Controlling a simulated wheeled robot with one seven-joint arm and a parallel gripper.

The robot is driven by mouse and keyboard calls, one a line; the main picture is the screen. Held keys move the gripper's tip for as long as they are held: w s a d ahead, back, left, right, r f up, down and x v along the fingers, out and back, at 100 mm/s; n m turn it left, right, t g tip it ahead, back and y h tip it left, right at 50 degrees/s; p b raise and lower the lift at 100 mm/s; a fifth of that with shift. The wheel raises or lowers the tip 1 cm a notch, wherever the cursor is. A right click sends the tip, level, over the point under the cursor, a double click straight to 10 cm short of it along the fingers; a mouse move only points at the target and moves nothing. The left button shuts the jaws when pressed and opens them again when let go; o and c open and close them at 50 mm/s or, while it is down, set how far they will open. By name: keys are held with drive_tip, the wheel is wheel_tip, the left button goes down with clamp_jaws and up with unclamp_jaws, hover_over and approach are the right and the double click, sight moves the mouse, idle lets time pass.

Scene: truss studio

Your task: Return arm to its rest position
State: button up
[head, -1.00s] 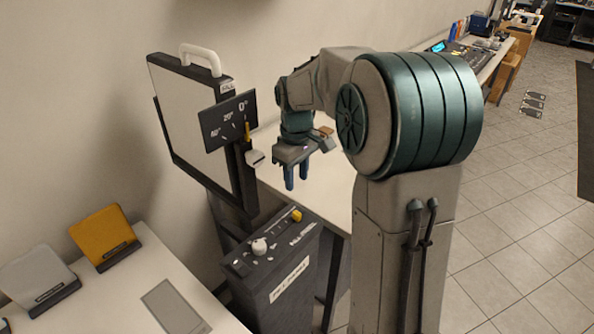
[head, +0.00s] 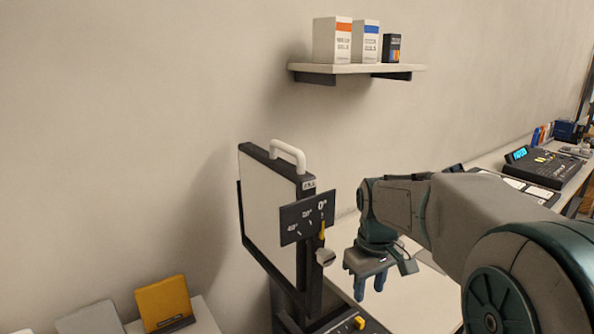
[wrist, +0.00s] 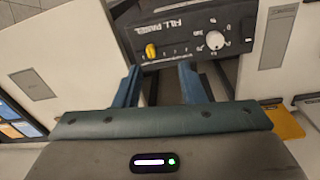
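My gripper (head: 368,287) hangs with its two blue fingers pointing down, to the right of the upright white panel. It is open, with a clear gap between the fingers and nothing held. My arm reaches in from the right in the head view, bent at a large teal joint.
The framed white panel (head: 267,208) has a handle, an angle plate (head: 297,224) and a grey knob (head: 326,257) close to my gripper. A wall shelf (head: 350,69) holds boxes. A yellow stand (head: 163,303) is lower left. A desk with a console (head: 541,168) is far right.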

drive_tip(key=s+a+f+m+t, duration=0.1)
drive_tip(key=s+m, duration=0.4)
drive_tip(key=s, duration=1.2)
drive_tip(key=shift+f+t, duration=0.45)
drive_tip(key=shift+t, duration=0.25)
idle(2.4)
